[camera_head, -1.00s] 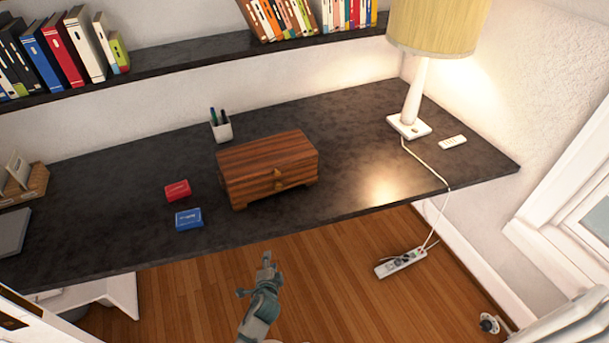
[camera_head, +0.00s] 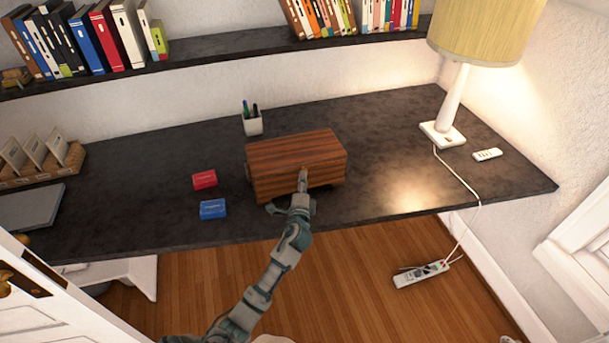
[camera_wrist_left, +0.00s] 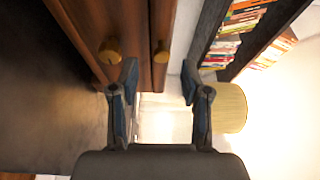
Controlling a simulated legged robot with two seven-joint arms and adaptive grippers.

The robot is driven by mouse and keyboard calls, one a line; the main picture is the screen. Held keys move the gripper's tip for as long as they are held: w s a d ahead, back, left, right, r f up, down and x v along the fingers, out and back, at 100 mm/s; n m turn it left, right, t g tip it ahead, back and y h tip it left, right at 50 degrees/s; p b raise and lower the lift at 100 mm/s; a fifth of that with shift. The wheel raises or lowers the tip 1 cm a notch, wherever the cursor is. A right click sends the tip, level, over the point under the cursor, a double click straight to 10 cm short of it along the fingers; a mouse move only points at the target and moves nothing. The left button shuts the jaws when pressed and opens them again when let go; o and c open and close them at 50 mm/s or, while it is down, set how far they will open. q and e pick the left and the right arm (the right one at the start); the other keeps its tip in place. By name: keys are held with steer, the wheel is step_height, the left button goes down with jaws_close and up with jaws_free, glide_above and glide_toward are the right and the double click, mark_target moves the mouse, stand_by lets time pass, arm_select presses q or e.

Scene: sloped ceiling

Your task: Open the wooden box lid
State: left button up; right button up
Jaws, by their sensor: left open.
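The striped wooden box (camera_head: 275,178) stands on the dark desk with its lid (camera_head: 290,148) closed. My left gripper (camera_head: 288,191) is at the front of the box, its fingers spread and nothing between them. In the left wrist view, the box front (camera_wrist_left: 85,25) is on the left, with a round brass knob (camera_wrist_left: 110,50) and a smaller one by the lid seam (camera_wrist_left: 161,52). There, one finger of my left gripper (camera_wrist_left: 160,78) overlaps the box front near the knobs; I cannot tell whether it touches. In the head view, the arm hides part of the front. My right gripper is not in view.
A red box (camera_head: 204,179) and a blue box (camera_head: 213,209) lie left of the wooden box on the desk (camera_head: 390,150). A pen cup (camera_head: 253,124) stands behind it. A lamp (camera_head: 452,105) stands to the right, with clear desk between.

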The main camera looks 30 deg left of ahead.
arm_select(q)
steer(key=x, duration=0.4)
steer(key=shift+w, duration=0.15)
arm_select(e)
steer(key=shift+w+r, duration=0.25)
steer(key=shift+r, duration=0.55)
arm_select(q)
jaws_close()
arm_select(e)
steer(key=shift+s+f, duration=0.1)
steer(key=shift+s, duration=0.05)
